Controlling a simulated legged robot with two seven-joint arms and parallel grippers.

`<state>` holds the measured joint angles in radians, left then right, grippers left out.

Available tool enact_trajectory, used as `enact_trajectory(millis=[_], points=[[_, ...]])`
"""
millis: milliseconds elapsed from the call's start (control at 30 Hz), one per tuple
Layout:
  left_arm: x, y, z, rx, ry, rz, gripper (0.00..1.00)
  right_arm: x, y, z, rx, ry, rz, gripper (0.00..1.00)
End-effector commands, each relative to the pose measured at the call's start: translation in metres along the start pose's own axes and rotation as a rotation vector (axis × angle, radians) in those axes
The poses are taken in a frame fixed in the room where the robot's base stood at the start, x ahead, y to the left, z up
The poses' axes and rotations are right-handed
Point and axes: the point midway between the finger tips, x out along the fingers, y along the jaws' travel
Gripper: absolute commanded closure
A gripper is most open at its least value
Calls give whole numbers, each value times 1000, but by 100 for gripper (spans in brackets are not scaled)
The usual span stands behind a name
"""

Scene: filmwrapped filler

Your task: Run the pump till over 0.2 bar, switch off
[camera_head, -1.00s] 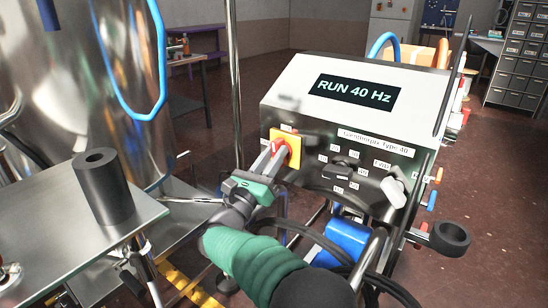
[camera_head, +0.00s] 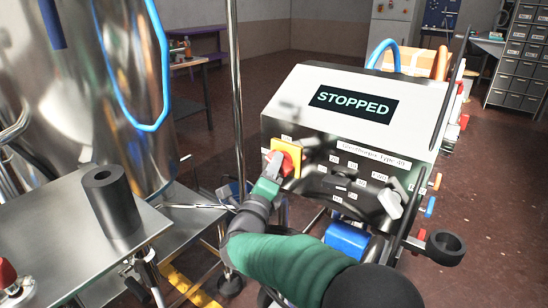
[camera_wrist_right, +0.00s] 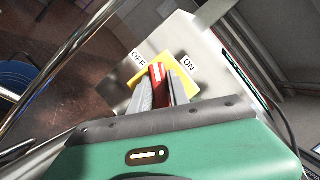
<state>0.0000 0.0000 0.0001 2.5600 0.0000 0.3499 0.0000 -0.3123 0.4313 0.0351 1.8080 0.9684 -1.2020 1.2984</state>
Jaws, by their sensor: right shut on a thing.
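The pump's control box (camera_head: 350,75) stands on the right, and its display (camera_head: 352,105) reads STOPPED. A red rotary switch (camera_head: 287,163) on a yellow plate (camera_head: 289,148) is on the box's front face. My right gripper (camera_head: 276,165) is shut on the red switch handle. The right wrist view shows the red handle (camera_wrist_right: 157,78) between the two fingers of the gripper (camera_wrist_right: 158,92), with OFF and ON labels beside the yellow plate. The handle points roughly between the labels, nearer OFF. No pressure gauge is readable. My left gripper is not in view.
A steel table with a black cylinder (camera_head: 112,200) is on the left, before a shiny tank (camera_head: 110,80) with a blue hose. A vertical steel pole (camera_head: 237,90) stands left of the box. A black ring holder (camera_head: 446,247) sticks out at right.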

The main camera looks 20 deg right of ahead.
Motion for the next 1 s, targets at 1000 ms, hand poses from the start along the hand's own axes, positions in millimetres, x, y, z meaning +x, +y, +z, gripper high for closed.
enact_trajectory(millis=[1000], points=[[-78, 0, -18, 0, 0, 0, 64, 0, 4, -1, -468, 0, 196, 100]])
